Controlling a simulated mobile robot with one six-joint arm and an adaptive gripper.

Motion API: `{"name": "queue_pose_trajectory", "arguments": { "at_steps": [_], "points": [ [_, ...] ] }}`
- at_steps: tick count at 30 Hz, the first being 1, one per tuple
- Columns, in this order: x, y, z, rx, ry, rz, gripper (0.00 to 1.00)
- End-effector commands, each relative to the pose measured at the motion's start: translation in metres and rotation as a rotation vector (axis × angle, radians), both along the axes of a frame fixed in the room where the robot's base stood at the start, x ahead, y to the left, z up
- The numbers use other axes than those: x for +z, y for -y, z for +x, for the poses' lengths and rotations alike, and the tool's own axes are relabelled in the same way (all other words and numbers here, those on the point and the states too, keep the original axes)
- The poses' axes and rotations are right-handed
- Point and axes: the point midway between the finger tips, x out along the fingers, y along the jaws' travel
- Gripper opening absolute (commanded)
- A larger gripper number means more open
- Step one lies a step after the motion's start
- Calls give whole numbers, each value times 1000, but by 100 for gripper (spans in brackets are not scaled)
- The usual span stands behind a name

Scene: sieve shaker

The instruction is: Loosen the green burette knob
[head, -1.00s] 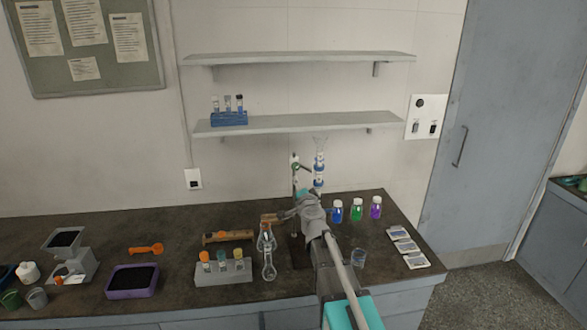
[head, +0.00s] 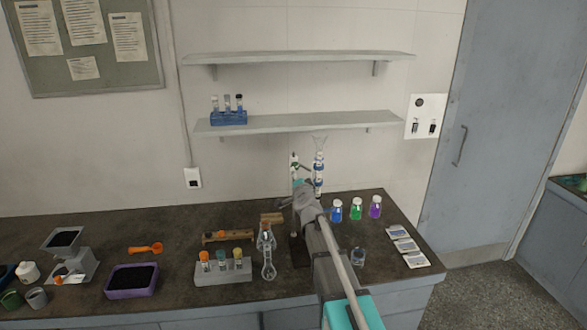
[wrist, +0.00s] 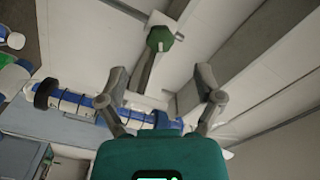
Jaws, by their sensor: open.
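The green knob (wrist: 160,39) is faceted, with a pale mark, and shows in the wrist view at the end of a grey stem. The burette (wrist: 73,103), banded blue and white, lies across the wrist view behind my fingers. It stands upright in the head view (head: 319,168). My gripper (wrist: 153,88) is open and empty, one finger on each side of the stem in the picture. The knob shows above the fingertips, apart from them.
A glass flask (head: 268,262) and a grey rack (head: 222,271) stand left of my arm. Blue, green and purple bottles (head: 356,209) and a small beaker (head: 358,256) stand to the right. A wall shelf (head: 295,124) is above the bench.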

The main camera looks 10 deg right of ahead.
Motion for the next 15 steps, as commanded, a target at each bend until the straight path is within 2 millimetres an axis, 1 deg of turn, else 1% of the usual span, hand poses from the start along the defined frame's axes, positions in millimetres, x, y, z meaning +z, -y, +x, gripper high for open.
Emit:
{"name": "queue_pose_trajectory", "arguments": {
  "at_steps": [1, 6, 12, 15],
  "points": [
    [0, 0, 13, 0, 0, -1, 84],
    [0, 0, 39, 0, 0, -1, 84],
    [0, -1, 64, 1, -1, -1, 84],
    [0, -1, 72, 1, -1, 0, 84]
  ]
}}
